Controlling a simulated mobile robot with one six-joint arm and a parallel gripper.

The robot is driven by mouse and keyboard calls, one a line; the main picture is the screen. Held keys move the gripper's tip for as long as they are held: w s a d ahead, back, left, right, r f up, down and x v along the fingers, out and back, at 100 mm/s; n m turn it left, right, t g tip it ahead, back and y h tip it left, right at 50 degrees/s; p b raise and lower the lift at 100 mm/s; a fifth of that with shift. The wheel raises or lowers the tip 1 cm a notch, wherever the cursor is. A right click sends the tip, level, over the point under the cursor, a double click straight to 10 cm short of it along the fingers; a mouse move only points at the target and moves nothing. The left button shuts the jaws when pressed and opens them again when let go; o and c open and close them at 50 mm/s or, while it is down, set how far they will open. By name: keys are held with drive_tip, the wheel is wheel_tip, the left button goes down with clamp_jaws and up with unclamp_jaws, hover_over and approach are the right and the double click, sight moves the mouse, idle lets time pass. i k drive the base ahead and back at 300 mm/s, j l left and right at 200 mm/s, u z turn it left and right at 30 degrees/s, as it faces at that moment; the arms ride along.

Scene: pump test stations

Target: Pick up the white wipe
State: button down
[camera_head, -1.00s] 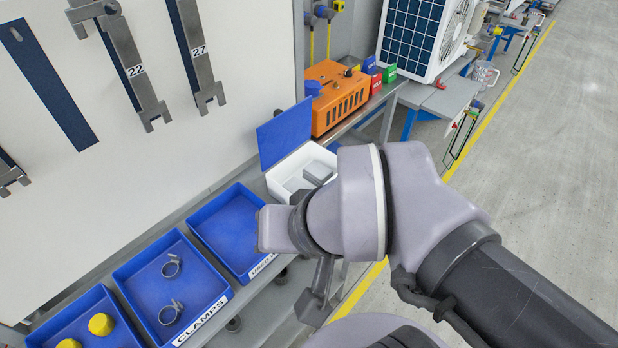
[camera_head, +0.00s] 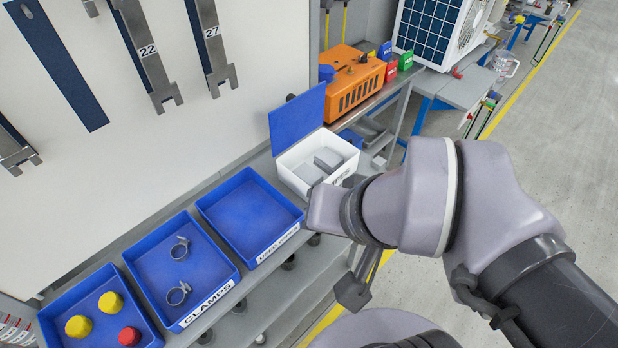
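I cannot make out a white wipe for sure. A white box (camera_head: 291,177) with a raised blue lid (camera_head: 297,118) stands on the bench in the middle of the view. Its front label is partly covered by my arm, and only its last letters show. A grey block-like shape (camera_head: 326,160) shows inside it; I cannot tell what it is. My gripper (camera_head: 352,292) shows only as a dark grey part below my wrist, to the lower right of the white box and apart from it. Its fingertips are not clear, and I see nothing held.
Blue bins line the bench: an empty one (camera_head: 248,211), one labelled CLAMPS (camera_head: 208,262) with two clamps, and one (camera_head: 146,338) with yellow and red caps. An orange machine (camera_head: 352,82) stands behind the white box. The floor (camera_head: 560,140) at right is clear.

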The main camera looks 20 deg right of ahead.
sight(311, 176)
drive_tip(key=u, duration=2.9)
drive_tip(key=k+z, duration=0.1)
drive_tip(key=z, duration=0.4)
drive_tip(key=l+z, duration=0.1)
drive_tip(key=z, duration=0.35)
drive_tip(key=k+l+z, duration=0.1)
drive_tip(key=z, duration=0.4)
drive_tip(key=k+l+z, duration=0.1)
drive_tip(key=z, duration=0.35)
drive_tip(key=l+z, duration=0.1)
drive_tip(key=z, duration=0.4)
drive_tip(key=i+j+z, duration=0.1)
drive_tip(key=i, duration=0.3)
